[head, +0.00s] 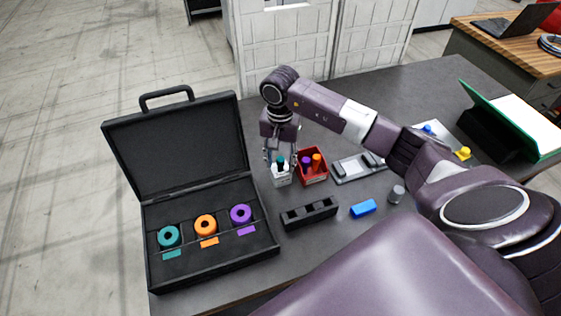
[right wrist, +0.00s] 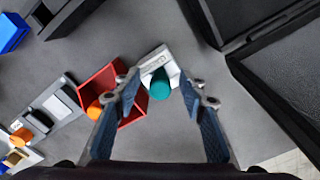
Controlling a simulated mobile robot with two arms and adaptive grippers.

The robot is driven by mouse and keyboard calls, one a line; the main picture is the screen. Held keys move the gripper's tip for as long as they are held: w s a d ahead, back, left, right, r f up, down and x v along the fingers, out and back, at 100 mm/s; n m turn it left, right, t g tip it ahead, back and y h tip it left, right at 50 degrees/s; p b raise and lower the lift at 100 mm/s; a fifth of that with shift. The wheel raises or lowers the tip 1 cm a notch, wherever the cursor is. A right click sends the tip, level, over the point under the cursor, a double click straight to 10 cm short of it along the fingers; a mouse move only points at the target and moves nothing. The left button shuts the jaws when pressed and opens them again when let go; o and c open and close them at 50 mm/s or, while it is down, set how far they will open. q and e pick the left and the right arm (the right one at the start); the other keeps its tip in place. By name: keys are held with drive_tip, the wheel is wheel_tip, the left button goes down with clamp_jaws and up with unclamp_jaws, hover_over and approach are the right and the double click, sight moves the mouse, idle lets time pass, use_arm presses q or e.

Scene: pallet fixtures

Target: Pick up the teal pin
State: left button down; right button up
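The teal pin (head: 281,160) stands in a small white holder (head: 281,177) on the dark table, left of the red bin. In the right wrist view the teal pin (right wrist: 160,82) shows between the two fingers, in front of the white holder (right wrist: 157,58). My right gripper (head: 280,157) points down over the pin; in the right wrist view its fingers (right wrist: 160,88) are spread, with visible gaps on both sides of the pin. The fingers partly hide the holder in the head view. My left gripper is not in view.
A red bin (head: 314,180) with purple and orange pins stands close on the right. An open black case (head: 212,265) with teal, orange and purple rings lies at left. A black block (head: 309,213), blue block (head: 363,208) and grey cylinder (head: 396,194) stand nearer.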

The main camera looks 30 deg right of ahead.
clamp_jaws()
drive_tip(key=shift+r, duration=0.15)
